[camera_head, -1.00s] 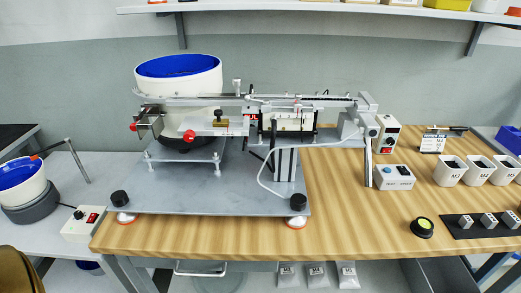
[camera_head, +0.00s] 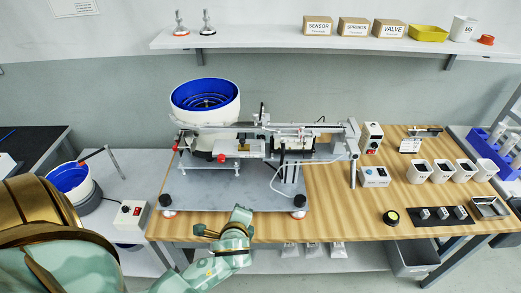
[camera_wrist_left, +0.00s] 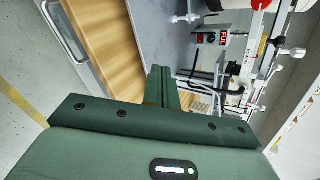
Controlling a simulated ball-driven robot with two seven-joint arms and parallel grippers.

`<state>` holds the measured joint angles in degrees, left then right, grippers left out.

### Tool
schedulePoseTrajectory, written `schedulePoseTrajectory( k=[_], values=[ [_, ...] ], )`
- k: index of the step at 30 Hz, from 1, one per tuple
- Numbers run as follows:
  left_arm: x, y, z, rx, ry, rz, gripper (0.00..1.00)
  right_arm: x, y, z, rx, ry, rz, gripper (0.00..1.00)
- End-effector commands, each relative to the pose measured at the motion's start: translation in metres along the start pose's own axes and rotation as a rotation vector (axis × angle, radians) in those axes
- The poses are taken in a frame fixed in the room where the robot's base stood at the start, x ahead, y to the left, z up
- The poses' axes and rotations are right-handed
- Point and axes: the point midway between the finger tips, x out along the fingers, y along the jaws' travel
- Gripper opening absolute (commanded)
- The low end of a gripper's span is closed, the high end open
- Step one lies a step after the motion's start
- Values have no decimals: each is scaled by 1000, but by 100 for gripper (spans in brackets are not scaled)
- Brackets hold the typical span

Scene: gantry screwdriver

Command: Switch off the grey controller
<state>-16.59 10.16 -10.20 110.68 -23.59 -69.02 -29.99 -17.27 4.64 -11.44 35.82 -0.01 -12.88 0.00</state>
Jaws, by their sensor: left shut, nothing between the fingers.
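A small pale grey controller box (camera_head: 130,215) with a dark knob and a red switch stands on the side table at the left. A second pale box with a red switch (camera_head: 373,138) stands at the right back of the bench. My left gripper (camera_head: 200,231) is at the bench's front edge, right of the left controller and apart from it, pointing left. Its fingers (camera_wrist_left: 162,74) are shut and empty. My right gripper is out of view.
The gantry machine's base plate (camera_head: 215,195) lies just behind my left gripper. A blue-lined bowl (camera_head: 72,180) stands beyond the left controller.

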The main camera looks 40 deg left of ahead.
Motion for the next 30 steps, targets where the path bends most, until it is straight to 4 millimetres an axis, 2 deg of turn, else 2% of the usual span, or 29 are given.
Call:
schedulePoseTrajectory(
  k=[1,6,9,13,18,30],
  values=[
    [15,-16,-1,134,-25,-51,0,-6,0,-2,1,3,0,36],
    [69,-45,-13,611,-102,-186,0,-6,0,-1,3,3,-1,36],
    [96,-57,-20,866,-139,-239,0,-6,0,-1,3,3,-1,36],
    [118,-66,-24,1096,-170,-277,0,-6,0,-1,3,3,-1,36],
    [128,-69,-26,1204,-182,-294,0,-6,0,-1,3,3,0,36],
    [128,-67,-29,1205,-181,-292,0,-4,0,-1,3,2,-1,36]
  ],
)
